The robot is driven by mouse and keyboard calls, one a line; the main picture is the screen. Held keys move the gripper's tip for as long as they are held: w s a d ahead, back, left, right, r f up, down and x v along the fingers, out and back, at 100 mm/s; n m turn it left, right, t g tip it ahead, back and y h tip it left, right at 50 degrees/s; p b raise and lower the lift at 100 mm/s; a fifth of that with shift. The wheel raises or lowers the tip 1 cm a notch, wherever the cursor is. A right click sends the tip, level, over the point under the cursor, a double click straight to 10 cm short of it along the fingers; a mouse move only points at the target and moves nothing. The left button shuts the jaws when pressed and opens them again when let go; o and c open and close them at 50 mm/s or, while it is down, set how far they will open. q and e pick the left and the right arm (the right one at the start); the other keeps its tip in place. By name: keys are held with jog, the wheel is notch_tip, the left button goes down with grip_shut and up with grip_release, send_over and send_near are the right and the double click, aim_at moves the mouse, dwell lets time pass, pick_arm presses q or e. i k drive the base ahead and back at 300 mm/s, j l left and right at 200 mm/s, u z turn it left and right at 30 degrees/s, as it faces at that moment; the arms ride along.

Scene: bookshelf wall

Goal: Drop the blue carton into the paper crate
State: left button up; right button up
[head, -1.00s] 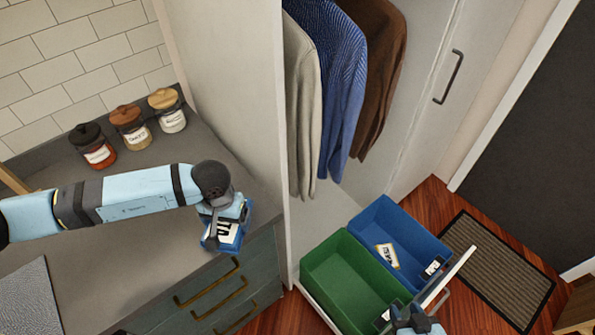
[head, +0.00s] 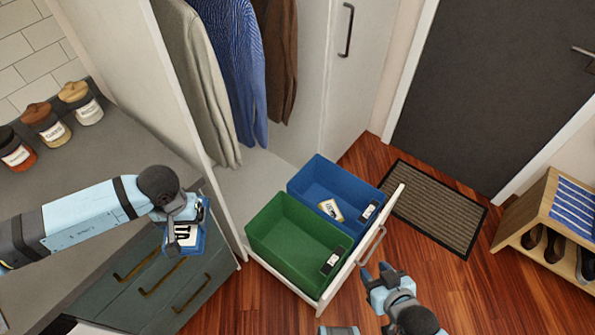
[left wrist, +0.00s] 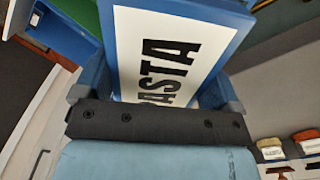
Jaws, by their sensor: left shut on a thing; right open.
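My left gripper (head: 180,212) is shut on the blue carton (head: 186,240), which has a white label, and holds it by the counter's front edge, left of the crates. In the left wrist view the carton (left wrist: 215,62) fills the top middle and its label reads PASTA. A green crate (head: 286,262) and a blue crate (head: 312,172) stand side by side in a pulled-out drawer. Each has a small label too small to read, so I cannot tell which is for paper. My right gripper (head: 376,272) is open and empty, just in front of the drawer.
A small white-labelled packet (head: 331,209) lies in the blue crate. The drawer front (head: 352,262) has a bar handle. Clothes (head: 238,70) hang above behind the crates. Jars (head: 47,123) stand on the counter. A doormat (head: 437,207) and shoe rack (head: 555,230) are at right.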

aim_at(325, 210)
jog(key=l, duration=0.45)
jog(key=k+l+u, duration=0.1)
jog(key=l, duration=0.35)
jog(key=l+u, duration=0.25)
jog(key=l, duration=1.55)
jog(key=i+l, duration=0.1)
jog(key=l, duration=0.2)
jog(key=i+l+u, duration=0.1)
jog(key=l, duration=0.15)
jog(key=i+l, duration=0.15)
jog(key=l, duration=0.15)
jog(key=i+l, duration=0.25)
jog(key=i, duration=0.15)
jog(key=i+l+u, duration=0.1)
jog(key=i+l, duration=0.15)
jog(key=i, duration=0.1)
